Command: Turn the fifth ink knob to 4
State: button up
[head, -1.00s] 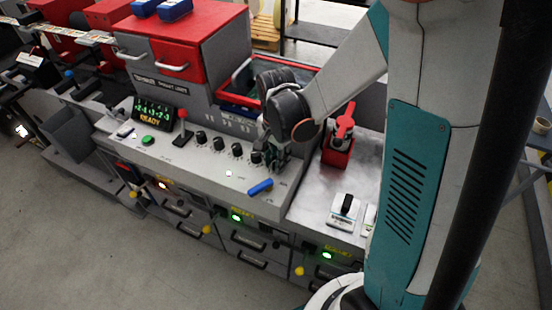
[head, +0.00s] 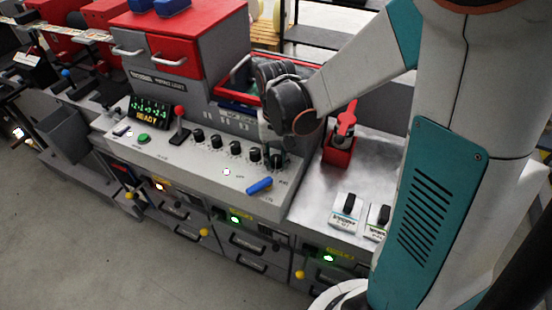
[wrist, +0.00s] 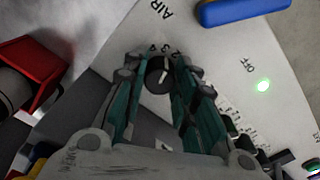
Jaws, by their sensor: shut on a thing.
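A row of black ink knobs runs along the sloped grey panel (head: 205,165) in the head view. The fourth knob (head: 254,154) stands free to the left of my gripper. My gripper (head: 277,158) is at the right end of the row, over the fifth knob. In the wrist view the fifth knob (wrist: 158,77) is round and black with a pale pointer line, and sits between the two fingertips of my gripper (wrist: 160,65). The fingers are shut on its sides and partly hide its scale. The display (head: 151,111) shows green digits, too small to read surely, above READY.
A blue handle (head: 259,185) lies just in front of the knob. A red-topped lever (head: 180,124) and green button (head: 144,138) stand left. A red holder (head: 339,150) stands right, with black switches (head: 348,204) before it. A red-rimmed bin is behind my wrist.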

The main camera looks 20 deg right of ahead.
aim_at(277, 159)
jog(key=n+b, duration=0.1)
jog(key=n, duration=0.3)
jog(key=shift+n, duration=2)
jog(key=shift+b, duration=0.3)
jog(key=o, duration=0.8)
notch_tip(277, 159, up, 12)
jog(key=shift+s, duration=0.1)
